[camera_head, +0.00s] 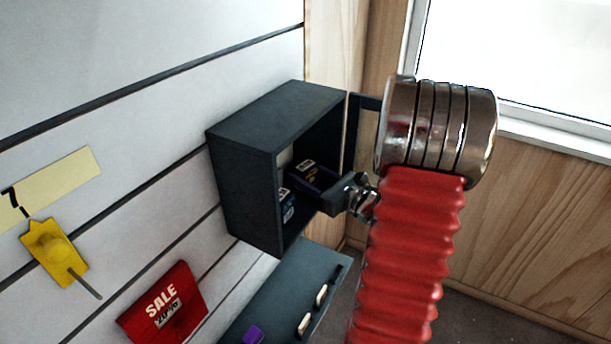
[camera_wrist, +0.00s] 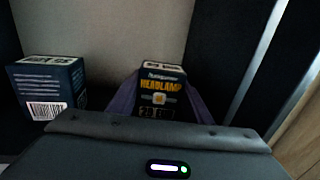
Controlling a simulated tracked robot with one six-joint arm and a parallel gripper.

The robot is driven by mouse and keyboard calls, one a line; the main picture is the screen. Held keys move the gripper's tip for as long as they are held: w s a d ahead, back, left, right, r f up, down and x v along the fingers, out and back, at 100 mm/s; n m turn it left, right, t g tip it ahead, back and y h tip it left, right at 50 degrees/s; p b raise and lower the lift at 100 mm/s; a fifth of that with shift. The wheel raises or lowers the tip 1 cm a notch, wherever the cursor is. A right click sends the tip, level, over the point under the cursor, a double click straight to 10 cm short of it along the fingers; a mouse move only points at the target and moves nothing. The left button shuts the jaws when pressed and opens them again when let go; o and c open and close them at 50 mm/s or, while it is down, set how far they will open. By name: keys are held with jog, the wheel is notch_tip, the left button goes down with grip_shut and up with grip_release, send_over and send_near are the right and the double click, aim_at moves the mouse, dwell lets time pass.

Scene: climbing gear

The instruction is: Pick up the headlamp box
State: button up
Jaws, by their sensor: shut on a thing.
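The headlamp box (camera_wrist: 160,88) is dark with yellow "HEADLAMP" lettering and stands in the middle of the wrist view. My gripper (camera_wrist: 160,100) has a purple finger on each side of it and is shut on it. The lower part of the box is hidden behind the gripper body. In the head view, the box (camera_head: 304,167) shows inside the dark open-fronted cubby (camera_head: 242,183), with my gripper (camera_head: 314,180) reaching in from the right. I cannot tell whether the box touches the cubby floor.
A second, blue box (camera_wrist: 50,88) with a barcode stands to the left in the cubby; it also shows in the head view (camera_head: 287,206). Cubby walls are close around. Below are a dark shelf (camera_head: 280,285) and a red SALE sign (camera_head: 165,305).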

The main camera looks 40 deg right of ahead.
aim_at(307, 165)
jog(key=shift+r, duration=0.15)
jog(key=shift+s+d+r, duration=0.1)
jog(key=shift+s+r, duration=0.1)
jog(key=shift+r, duration=0.35)
notch_tip(307, 165, up, 6)
jog(key=shift+f, duration=0.25)
jog(key=s+d, duration=0.3)
jog(key=s, duration=0.6)
jog(key=s+d, duration=0.3)
jog(key=s, duration=0.6)
jog(key=shift+s+d, duration=0.25)
